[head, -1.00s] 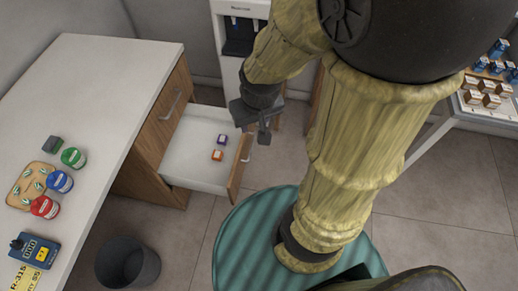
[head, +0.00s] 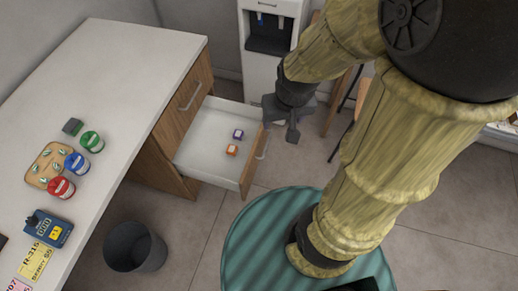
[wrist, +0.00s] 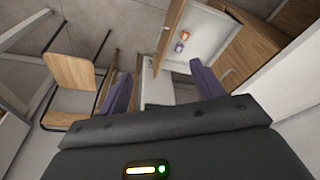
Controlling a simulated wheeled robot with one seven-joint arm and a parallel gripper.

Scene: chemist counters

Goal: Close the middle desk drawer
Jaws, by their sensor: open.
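The middle desk drawer (head: 203,174) is pulled out of the wooden desk front, white inside, with a wooden front panel (head: 251,161) and a metal handle. A purple box (head: 238,133) and an orange box (head: 231,150) lie in it. My gripper (head: 293,132) is open and empty, just beyond the drawer front's far end in the head view, apart from it as far as I can tell. In the wrist view the gripper fingers (wrist: 160,92) are spread, and the drawer (wrist: 205,38) with its panel (wrist: 172,30) shows beyond them, slightly right of centre.
The white desk top (head: 128,75) holds jars, a tray and a blue device. Another drawer handle (head: 190,97) is on the closed drawer above. A bin (head: 135,247) stands on the floor. A water dispenser (head: 270,45) stands behind, and a chair (wrist: 70,75) shows in the wrist view.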

